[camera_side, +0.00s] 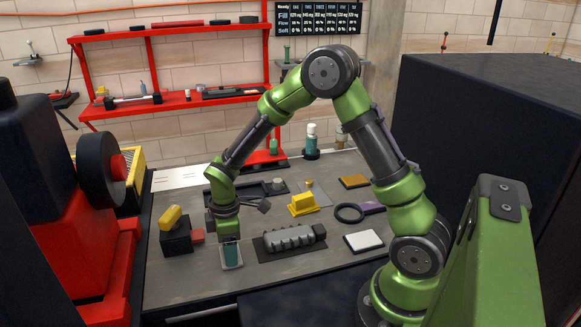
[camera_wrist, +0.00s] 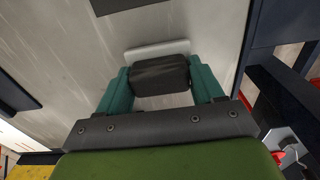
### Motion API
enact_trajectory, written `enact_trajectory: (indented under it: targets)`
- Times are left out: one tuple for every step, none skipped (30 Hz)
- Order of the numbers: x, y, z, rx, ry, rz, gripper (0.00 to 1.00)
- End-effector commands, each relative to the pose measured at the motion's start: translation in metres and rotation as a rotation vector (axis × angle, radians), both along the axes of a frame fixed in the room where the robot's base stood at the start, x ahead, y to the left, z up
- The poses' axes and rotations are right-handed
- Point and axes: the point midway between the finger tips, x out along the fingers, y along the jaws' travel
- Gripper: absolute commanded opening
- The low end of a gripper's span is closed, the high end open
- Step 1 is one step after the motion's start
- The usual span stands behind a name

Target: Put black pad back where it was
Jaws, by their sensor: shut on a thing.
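In the wrist view, the black pad (camera_wrist: 160,75) lies between the teal fingers of my gripper (camera_wrist: 160,88), which are shut on its two sides. A pale, flat plate (camera_wrist: 156,49) shows just past the pad; I cannot tell whether the pad touches it. In the side view, my gripper (camera_side: 231,255) points down near the front left of the grey worktable (camera_side: 190,285). A whitish piece (camera_side: 232,266) shows at the fingertips, low over the table. The black pad is hidden by the fingers in the side view.
A dark mat (camera_side: 262,247) with a grey ribbed part (camera_side: 289,238) lies close right of my gripper. A dark box (camera_side: 175,239) with a yellow top (camera_side: 171,216) stands left. A white pad (camera_side: 363,241), black ring (camera_side: 337,213) and yellow block (camera_side: 303,203) lie farther right. The front-left table is clear.

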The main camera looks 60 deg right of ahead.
Motion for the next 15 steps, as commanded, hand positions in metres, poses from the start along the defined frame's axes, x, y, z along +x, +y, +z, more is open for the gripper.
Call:
enact_trajectory:
  targets:
    - [-0.0001, 0.0, -0.0012, 0.0, 0.0, 0.0, 0.28]
    - [-0.0001, 0.0001, -0.0022, 0.0, 0.0, 0.0, 0.28]
    - [0.0, 0.0, -0.0034, 0.0, 0.0, 0.001, 0.28]
    - [0.0001, -0.0001, -0.0029, 0.0, 0.0, 0.001, 0.71]
    - [0.0001, -0.0001, -0.0029, 0.0, 0.0, 0.001, 0.76]
    - [0.0, -0.0001, -0.0029, 0.0, 0.0, 0.001, 0.82]
    - [0.0001, -0.0003, -0.0029, -0.001, -0.001, 0.001, 0.87]
    - [0.0002, -0.0005, -0.0029, -0.001, -0.001, 0.001, 0.91]
    - [0.0003, -0.0006, -0.003, -0.001, -0.001, 0.001, 0.92]
    - [0.0003, -0.0007, -0.003, -0.001, -0.001, 0.001, 0.92]
    - [0.0003, -0.0007, -0.003, -0.001, -0.001, 0.0, 0.92]
    - [0.0002, -0.0008, -0.003, -0.001, -0.001, 0.0, 0.92]
    - [0.0001, -0.0007, -0.003, -0.001, -0.001, 0.0, 0.92]
    - [0.0001, -0.0008, -0.003, -0.001, -0.001, 0.0, 0.92]
    - [0.0, -0.0008, -0.003, -0.001, -0.001, 0.0, 0.92]
